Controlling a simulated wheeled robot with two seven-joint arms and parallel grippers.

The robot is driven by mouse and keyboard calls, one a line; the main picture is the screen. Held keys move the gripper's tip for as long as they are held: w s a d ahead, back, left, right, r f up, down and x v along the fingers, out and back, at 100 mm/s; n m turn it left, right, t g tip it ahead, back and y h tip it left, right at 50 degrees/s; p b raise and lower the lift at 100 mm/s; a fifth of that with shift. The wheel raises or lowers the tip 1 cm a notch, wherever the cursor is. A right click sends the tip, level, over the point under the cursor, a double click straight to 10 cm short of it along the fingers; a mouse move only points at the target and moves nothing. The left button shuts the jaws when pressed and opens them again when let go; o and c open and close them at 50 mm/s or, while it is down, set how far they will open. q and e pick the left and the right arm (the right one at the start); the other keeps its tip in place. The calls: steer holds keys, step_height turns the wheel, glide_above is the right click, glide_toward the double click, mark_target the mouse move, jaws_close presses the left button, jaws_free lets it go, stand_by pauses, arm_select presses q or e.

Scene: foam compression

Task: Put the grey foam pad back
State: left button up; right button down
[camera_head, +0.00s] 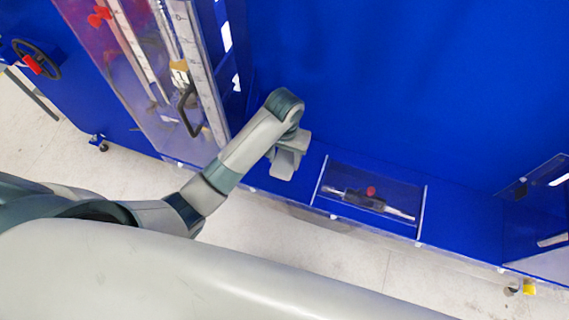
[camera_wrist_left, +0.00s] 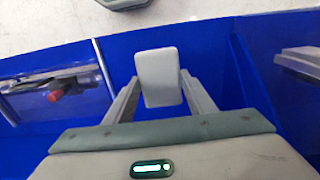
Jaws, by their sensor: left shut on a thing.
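The grey foam pad (camera_wrist_left: 160,72) is a light grey block with rounded corners, between the two fingers of my left gripper (camera_wrist_left: 159,88) in the left wrist view. The fingers are shut on its two sides. In the head view my left gripper (camera_head: 287,160) is over the blue shelf, left of the clear-walled compartment. There the pad is hard to tell from the grey gripper parts. My right gripper is not in view.
A clear-walled compartment (camera_head: 372,192) holds a tool with a red part (camera_head: 371,191). Left of the gripper stands a clear-fronted cabinet with a ruler (camera_head: 196,62) and a black handle (camera_head: 187,110). A blue shelf stretch (camera_head: 460,220) right of the compartment is bare.

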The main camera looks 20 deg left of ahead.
mark_target(285, 162)
arm_select(q)
steer(key=shift+d, duration=0.1)
steer(key=shift+f, duration=0.2)
step_height(285, 162, down, 3)
steer(key=shift+r+p, duration=0.15)
steer(key=shift+p, duration=0.65)
steer(key=shift+f, duration=0.45)
steer(key=o, duration=0.9)
steer(key=shift+o, duration=0.2)
